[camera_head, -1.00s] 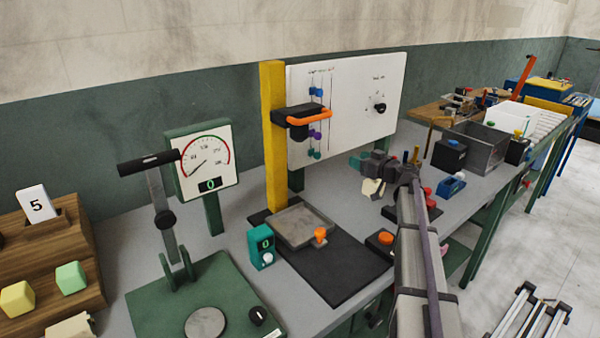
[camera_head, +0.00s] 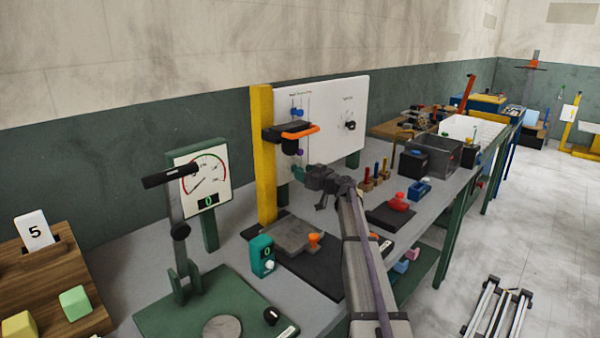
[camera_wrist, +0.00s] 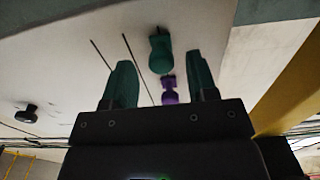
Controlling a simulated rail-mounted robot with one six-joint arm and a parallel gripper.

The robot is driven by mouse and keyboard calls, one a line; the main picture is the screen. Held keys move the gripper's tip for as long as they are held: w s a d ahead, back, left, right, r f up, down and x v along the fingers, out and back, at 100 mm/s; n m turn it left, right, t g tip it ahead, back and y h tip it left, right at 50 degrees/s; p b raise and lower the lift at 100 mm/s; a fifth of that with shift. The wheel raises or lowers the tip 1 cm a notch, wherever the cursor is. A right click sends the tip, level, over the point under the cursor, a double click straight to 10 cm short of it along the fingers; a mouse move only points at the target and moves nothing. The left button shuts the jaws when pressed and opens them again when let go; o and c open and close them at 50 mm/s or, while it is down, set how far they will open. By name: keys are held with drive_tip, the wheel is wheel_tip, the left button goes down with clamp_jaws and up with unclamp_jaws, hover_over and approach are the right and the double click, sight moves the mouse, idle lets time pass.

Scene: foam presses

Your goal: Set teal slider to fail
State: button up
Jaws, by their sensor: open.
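A white panel (camera_head: 335,110) carries vertical slots with coloured slider knobs. The blue knob (camera_head: 297,112) is high, and the purple knob (camera_head: 299,153) is lower. The teal slider knob (camera_wrist: 160,50) shows plainly in the wrist view, beside the purple knob (camera_wrist: 168,90). In the head view, teal at the panel's lower edge cannot be told apart from my fingertips. My gripper (camera_wrist: 160,58) is open, with its green fingers on either side of the teal knob; contact cannot be told. My gripper (camera_head: 300,173) is at the panel's lower left. The panel's lettering is too small to read.
A yellow post (camera_head: 263,160) and a black press head with an orange handle (camera_head: 300,130) stand in front of the panel's left part. A black dial knob (camera_head: 350,125) is on its right. A teal counter box (camera_head: 262,255) stands below.

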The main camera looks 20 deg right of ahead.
drive_tip(key=x, duration=0.2)
drive_tip(key=shift+w+a, duration=0.1)
drive_tip(key=shift+w, duration=0.1)
clamp_jaws()
idle(0.4)
